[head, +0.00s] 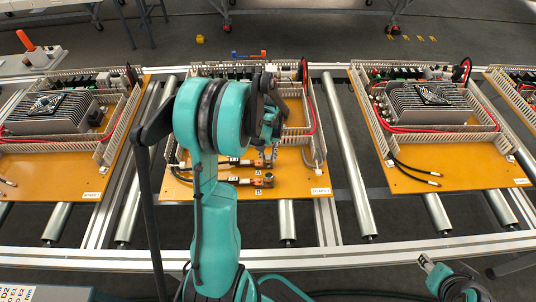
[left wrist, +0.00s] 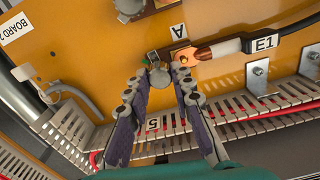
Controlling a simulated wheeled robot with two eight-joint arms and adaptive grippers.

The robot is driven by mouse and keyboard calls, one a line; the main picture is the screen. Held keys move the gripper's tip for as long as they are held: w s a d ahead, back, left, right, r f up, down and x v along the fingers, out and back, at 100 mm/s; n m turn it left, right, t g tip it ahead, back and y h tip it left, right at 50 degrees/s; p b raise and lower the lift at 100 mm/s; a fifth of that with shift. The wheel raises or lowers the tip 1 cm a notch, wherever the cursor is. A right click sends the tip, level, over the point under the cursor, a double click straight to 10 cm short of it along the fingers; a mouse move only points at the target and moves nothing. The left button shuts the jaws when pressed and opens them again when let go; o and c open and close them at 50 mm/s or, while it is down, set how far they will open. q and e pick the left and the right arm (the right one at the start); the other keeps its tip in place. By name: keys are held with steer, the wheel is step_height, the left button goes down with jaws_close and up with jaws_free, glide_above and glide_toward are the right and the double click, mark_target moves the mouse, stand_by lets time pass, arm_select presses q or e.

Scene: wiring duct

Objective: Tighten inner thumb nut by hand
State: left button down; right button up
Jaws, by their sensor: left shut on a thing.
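In the left wrist view a grey round thumb nut (left wrist: 160,77) sits between the fingertips of my left gripper (left wrist: 160,72). The gripper is shut on it from both sides. The nut is at the terminal marked A, beside a copper lug (left wrist: 205,53) on the black cable labelled E1 (left wrist: 262,43). A second terminal (left wrist: 130,8) shows at the top edge. In the head view my left gripper (head: 271,138) reaches down over the middle board (head: 210,188), and my arm hides much of it. My right gripper (head: 432,265) is low at the right, away from the boards; its jaw state is unclear.
Slotted wiring duct (left wrist: 262,122) runs close to the left gripper's fingers. Metal brackets (left wrist: 257,72) stand by it. Neighbouring boards (head: 440,175) lie left and right on the roller conveyor (head: 349,165). The yellow board surface around the terminals is mostly bare.

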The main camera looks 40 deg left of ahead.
arm_select(q)
steer(key=m, duration=1.2)
steer(key=shift+m, duration=0.4)
steer(key=m, duration=1.1)
steer(key=shift+w+a+m, duration=0.1)
steer(key=shift+m, duration=0.3)
steer(key=c, duration=1.3)
jaws_free()
steer(key=shift+r, duration=0.15)
